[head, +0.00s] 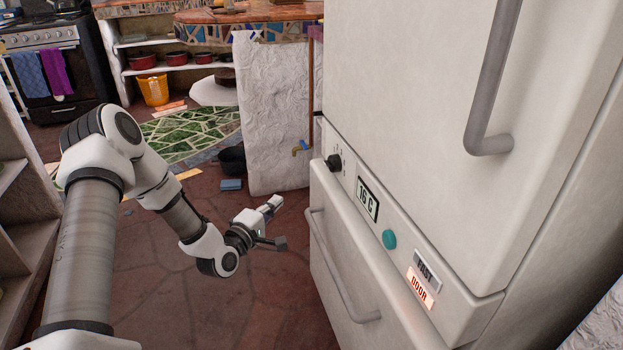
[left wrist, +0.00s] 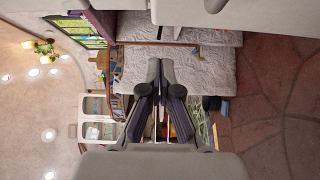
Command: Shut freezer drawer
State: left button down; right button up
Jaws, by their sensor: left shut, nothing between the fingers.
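The white freezer drawer (head: 335,235) is the lower front of the fridge at the right of the head view. Its grey bar handle (head: 335,275) runs along the front. The drawer front appears to stand out slightly from the control panel above it; its lower part is cut off by the frame. The word DOOR (head: 419,289) glows orange on the panel. My left gripper (head: 268,207) is shut and empty, to the left of the drawer and apart from it. Its fingers (left wrist: 160,75) fill the middle of the left wrist view. My right gripper is not in view.
The fridge's upper door (head: 415,120) looks closed and has a grey handle. Wooden shelving (head: 25,215) stands at the left. A white textured counter wall (head: 275,120) is behind my gripper. The red stone floor (head: 270,310) between the shelving and fridge is mostly clear.

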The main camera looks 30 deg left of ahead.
pick_arm(q)
jog(key=b, duration=0.4)
send_near(315, 174)
jog(key=w+a, duration=0.3)
jog(key=w+d+b, duration=0.1)
jog(key=w+d, duration=0.1)
jog(key=w, duration=0.1)
jog(key=shift+f+b, duration=0.15)
jog(key=shift+b, duration=0.25)
jog(key=shift+w+d, duration=0.15)
jog(key=shift+d, duration=0.05)
